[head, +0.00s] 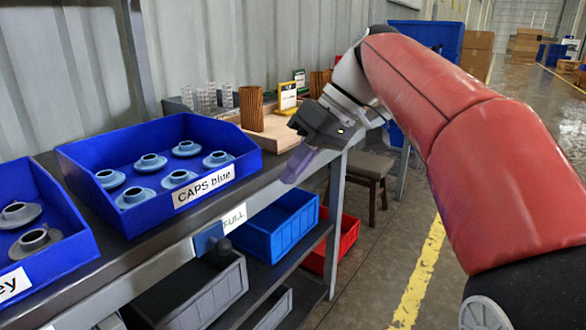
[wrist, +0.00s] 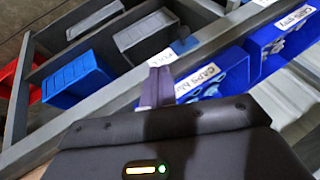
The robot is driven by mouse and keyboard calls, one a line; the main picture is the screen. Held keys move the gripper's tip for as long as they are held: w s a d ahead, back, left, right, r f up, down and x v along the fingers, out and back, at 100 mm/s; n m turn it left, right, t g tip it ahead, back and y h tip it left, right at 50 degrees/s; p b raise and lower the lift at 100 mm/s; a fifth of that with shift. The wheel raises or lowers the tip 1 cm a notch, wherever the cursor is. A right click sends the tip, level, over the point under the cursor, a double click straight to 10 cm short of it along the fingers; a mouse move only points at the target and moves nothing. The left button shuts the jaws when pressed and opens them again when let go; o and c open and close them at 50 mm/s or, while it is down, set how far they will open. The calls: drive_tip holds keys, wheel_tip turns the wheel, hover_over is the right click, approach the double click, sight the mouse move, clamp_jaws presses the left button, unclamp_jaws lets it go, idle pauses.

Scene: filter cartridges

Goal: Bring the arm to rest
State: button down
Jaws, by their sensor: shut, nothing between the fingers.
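My gripper (head: 298,164) is at the end of my red arm, in the middle of the head view. It hangs in the air near the front edge of the workbench (head: 110,250), to the right of the blue bin labelled "CAPS blue" (head: 240,160). Its fingers are together with nothing between them. The fingers also show in the wrist view (wrist: 157,88), closed, with the shelf and bins beyond them. The gripper appears apart from the bench and bins.
A bin of grey caps (head: 45,265) stands at the left. A wooden board (head: 280,132) with pleated cartridges is behind the gripper. Blue (head: 280,232) and red (head: 348,240) bins sit below. A stool (head: 372,170) stands beyond. The floor at right is open.

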drive_tip(key=s+d+f+m+t+h+p, duration=0.1)
drive_tip(key=s+d+f+m+t+h, duration=0.2)
drive_tip(key=s+d+f, duration=0.3)
drive_tip(key=s+d+f+m+t+h+p, duration=0.1)
drive_tip(key=s+d+f+m+t+h, duration=0.1)
drive_tip(key=s+d+f+m, duration=0.4)
drive_tip(key=s+f+h, duration=0.1)
drive_tip(key=s+f, duration=0.3)
drive_tip(key=f, duration=0.3)
drive_tip(key=shift+d+t+h+p, duration=0.3)
drive_tip(key=shift+t+h+p, duration=0.05)
drive_tip(key=shift+t+h, duration=0.05)
drive_tip(key=shift+s, duration=0.1)
